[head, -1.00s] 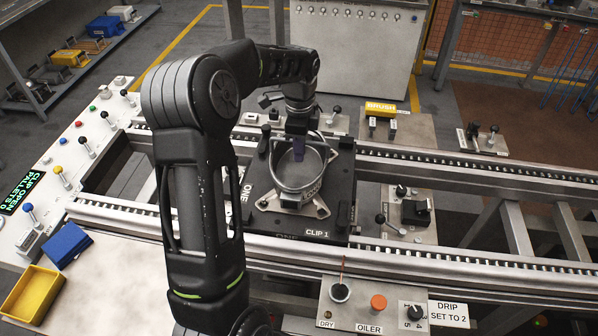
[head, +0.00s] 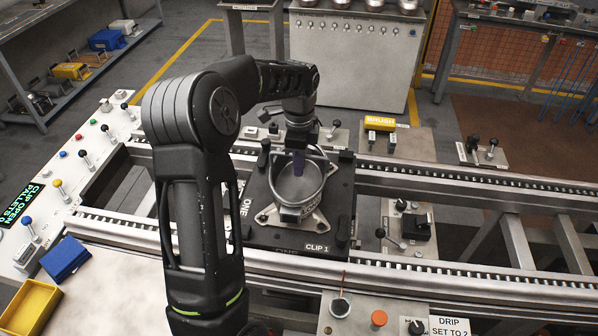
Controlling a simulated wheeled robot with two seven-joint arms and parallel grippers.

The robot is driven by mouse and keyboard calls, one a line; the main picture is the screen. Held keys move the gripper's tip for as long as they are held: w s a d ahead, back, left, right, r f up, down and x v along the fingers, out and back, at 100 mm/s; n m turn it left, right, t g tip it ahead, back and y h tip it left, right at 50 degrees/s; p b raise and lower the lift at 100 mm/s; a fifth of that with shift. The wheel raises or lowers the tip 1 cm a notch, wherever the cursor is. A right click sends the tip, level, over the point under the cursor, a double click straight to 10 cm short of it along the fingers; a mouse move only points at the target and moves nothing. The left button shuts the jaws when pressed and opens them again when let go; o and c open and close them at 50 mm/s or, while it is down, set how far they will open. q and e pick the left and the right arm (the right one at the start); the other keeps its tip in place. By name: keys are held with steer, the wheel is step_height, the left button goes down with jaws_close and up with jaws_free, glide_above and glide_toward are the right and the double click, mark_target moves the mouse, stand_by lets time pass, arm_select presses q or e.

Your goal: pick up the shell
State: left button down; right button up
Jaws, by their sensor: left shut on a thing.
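The shell (head: 296,183) is a round, open metal cup with a raised bail. It is at the black pallet (head: 262,236) marked CLIP 1, over a pale plate with splayed feet; I cannot tell whether it touches the plate. My left gripper (head: 298,163) reaches down from above at the back of the shell's rim. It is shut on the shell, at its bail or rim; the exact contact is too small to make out. My right gripper is out of view.
The pallet sits between two roller rails (head: 470,190). A yellow brush block (head: 380,123) stands behind on the right. An oiler panel (head: 352,312) is in front. A yellow bin (head: 28,308) and a blue one (head: 65,258) are at the left.

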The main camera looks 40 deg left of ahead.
arm_select(q)
step_height(320, 180, up, 10)
steer(key=shift+r+b, duration=0.1)
steer(key=shift+b, duration=0.55)
